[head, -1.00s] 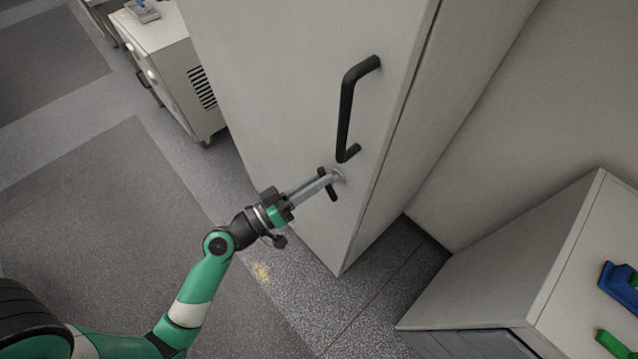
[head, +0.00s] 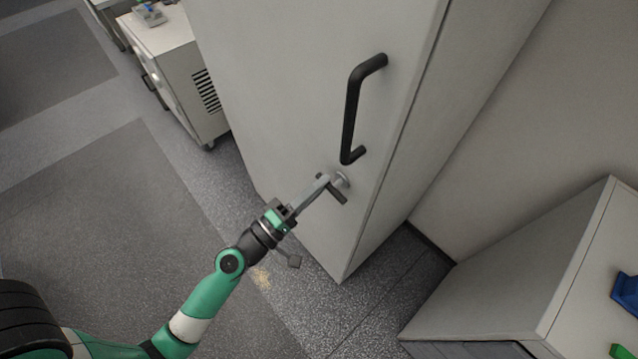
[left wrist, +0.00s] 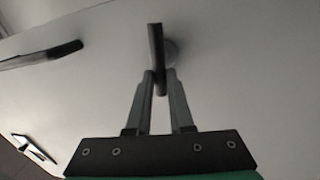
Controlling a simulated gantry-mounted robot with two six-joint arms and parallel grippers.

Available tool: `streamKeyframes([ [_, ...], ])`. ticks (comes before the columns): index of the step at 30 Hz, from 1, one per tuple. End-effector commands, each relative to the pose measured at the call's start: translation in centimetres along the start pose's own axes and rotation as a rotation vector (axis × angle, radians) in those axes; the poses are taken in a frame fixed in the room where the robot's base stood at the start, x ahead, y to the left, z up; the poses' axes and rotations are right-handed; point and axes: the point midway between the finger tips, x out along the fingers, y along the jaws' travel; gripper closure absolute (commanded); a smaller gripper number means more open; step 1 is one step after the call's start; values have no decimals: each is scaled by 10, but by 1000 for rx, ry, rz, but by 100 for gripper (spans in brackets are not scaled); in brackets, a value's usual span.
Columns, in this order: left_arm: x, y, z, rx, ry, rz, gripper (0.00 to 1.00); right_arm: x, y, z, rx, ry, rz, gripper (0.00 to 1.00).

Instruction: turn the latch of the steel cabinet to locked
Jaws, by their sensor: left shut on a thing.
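The steel cabinet (head: 275,110) is a tall pale grey cabinet. Its latch (head: 338,193) is a short dark bar on a round metal base, below the door handle. In the head view the bar lies on a slant, from upper left to lower right. My left gripper (head: 320,183) reaches it from the lower left, shut on the bar. The left wrist view shows the latch (left wrist: 156,42) beside its round base, with its near end between the two fingertips of my left gripper (left wrist: 161,78). My right gripper is in no view.
A long black door handle (head: 351,108) stands out just above the latch and shows at left in the left wrist view (left wrist: 40,55). A low vented cabinet (head: 185,85) stands to the left. A grey cabinet (head: 500,270) stands at lower right. Open floor lies between.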

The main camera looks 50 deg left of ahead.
Motion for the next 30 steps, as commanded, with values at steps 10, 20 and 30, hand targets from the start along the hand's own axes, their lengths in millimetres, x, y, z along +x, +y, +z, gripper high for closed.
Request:
streamKeyframes([
  [10, 0, -2, 0, -99, 20, -1, 100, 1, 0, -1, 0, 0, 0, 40],
  [20, -1, -2, 0, -108, 22, -1, 100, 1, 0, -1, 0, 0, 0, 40],
  [30, 0, -2, 0, -106, 21, -1, 50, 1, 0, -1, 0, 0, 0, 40],
])
